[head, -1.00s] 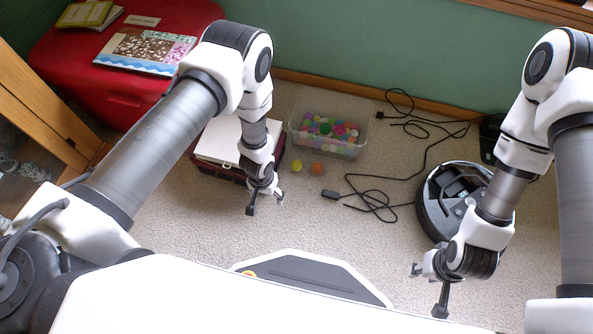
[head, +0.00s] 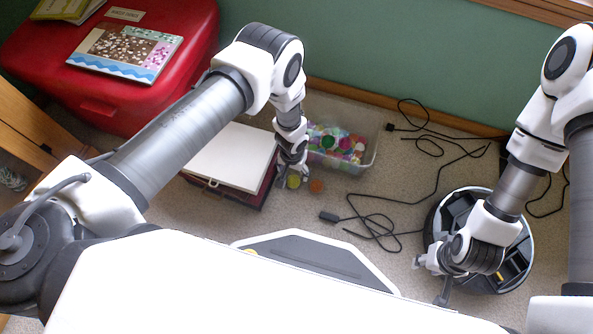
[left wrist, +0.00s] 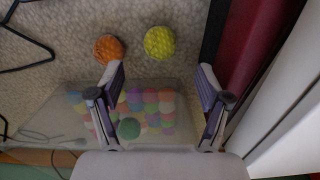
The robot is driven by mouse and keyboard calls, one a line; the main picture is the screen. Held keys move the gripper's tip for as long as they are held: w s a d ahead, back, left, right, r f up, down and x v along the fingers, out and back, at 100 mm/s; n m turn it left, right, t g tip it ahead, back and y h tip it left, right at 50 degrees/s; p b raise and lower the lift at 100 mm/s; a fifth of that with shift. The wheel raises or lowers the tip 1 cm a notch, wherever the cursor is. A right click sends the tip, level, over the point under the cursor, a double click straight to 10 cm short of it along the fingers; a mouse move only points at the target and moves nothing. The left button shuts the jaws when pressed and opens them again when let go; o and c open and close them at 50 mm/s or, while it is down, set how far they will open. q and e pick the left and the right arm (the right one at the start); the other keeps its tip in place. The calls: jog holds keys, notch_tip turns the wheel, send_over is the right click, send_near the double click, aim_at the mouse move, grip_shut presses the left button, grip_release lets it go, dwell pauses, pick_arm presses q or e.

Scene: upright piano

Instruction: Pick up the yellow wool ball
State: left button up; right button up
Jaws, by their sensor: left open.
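The yellow wool ball (left wrist: 159,43) lies on the carpet. In the left wrist view it sits beyond my open left fingertips, roughly between their lines. In the head view the yellow ball (head: 293,181) shows just below my left gripper (head: 288,180), which partly overlaps it. My left gripper (left wrist: 160,90) is open and empty, with a finger on each side of the view. My right gripper (head: 430,280) hangs over the carpet near the round black device, far from the ball; its jaw state is unclear.
An orange ball (left wrist: 109,49) lies beside the yellow one. A clear bin (head: 368,150) of coloured balls stands behind. A dark red box with a white lid (head: 232,155) is close on the left. Black cables (head: 375,222) and a round black device (head: 515,262) lie right.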

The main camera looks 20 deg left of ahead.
aim_at(293, 180)
pick_arm(q)
notch_tip(293, 180, down, 8)
jog(key=b, duration=0.4)
jog(key=shift+s+r+b, duration=0.1)
jog(key=shift+s+b, duration=0.05)
jog(key=shift+b, duration=0.15)
jog(key=shift+r, duration=0.15)
jog(key=c, duration=1)
jog(key=shift+o, duration=0.2)
